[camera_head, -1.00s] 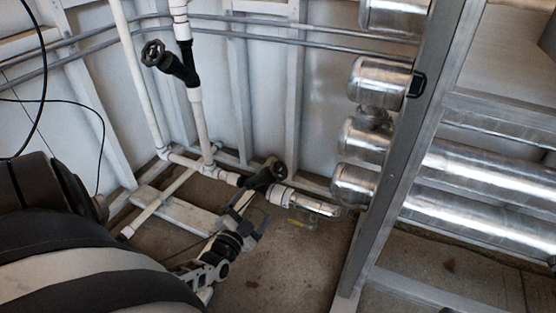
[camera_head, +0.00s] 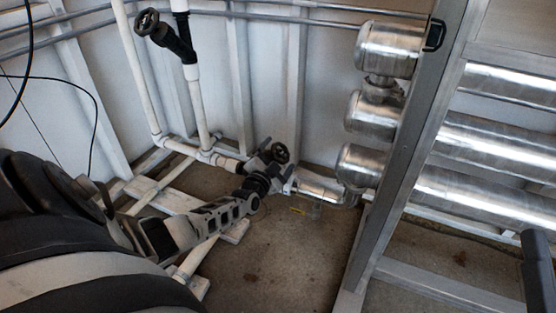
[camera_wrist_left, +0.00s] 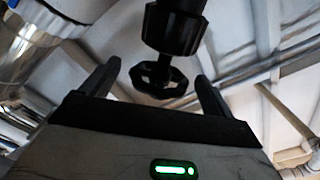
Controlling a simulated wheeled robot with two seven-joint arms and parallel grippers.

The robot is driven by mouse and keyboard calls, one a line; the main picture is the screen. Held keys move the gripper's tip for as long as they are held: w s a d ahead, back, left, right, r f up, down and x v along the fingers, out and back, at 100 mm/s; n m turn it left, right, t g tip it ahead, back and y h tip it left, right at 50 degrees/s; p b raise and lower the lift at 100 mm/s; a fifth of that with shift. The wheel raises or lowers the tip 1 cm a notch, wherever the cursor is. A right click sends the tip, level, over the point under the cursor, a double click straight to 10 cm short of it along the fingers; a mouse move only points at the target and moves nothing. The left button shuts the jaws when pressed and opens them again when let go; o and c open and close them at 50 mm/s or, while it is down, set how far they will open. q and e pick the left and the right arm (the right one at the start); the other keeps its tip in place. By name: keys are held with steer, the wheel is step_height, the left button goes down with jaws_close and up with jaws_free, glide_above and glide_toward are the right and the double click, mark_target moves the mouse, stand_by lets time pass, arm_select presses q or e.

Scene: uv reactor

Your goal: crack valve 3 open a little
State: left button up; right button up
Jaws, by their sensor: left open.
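A black valve with a round handwheel (camera_head: 281,153) sits low on the white pipe run near the floor. My left gripper (camera_head: 272,164) is right at this valve and partly hides its body. In the left wrist view the black handwheel (camera_wrist_left: 158,80) stands between the two open fingers (camera_wrist_left: 155,78), with a gap on each side; I cannot tell how deep it sits between them. A second black valve (camera_head: 176,40) with a handwheel is higher up on the vertical pipe at the upper left. I see no number on either valve. My right gripper is not recognisable in view.
Silver cylinders (camera_head: 380,110) and a grey metal frame post (camera_head: 405,165) stand to the right of the low valve. White pipes (camera_head: 197,110) and the panelled wall are behind it. Bare concrete floor (camera_head: 275,255) lies in front. A dark cable hangs at the left.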

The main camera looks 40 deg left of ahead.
arm_select(q)
steer(key=shift+w+a, duration=0.1)
steer(key=shift+w, duration=0.1)
arm_select(e)
steer(key=shift+r+n, duration=0.3)
arm_select(q)
steer(key=c, duration=0.9)
steer(key=shift+f+y, duration=0.1)
steer(key=shift+y, duration=0.2)
steer(key=n+y+b, duration=0.2)
steer(key=n+y, duration=0.1)
steer(key=y, duration=0.1)
steer(key=shift+w+f, duration=0.1)
steer(key=shift+w, duration=0.05)
steer(key=shift+y, duration=0.6)
steer(key=shift+n+y, duration=0.4)
steer(key=shift+n, duration=0.1)
arm_select(e)
steer(key=r+n+y, duration=0.1)
steer(key=s+r+n+y, duration=0.1)
steer(key=n, duration=0.1)
steer(key=n+y, duration=0.1)
steer(key=y, duration=0.1)
steer(key=shift+s+a+r+n, duration=0.1)
steer(key=shift+s+r+n, duration=0.25)
steer(key=shift+r+n, duration=0.05)
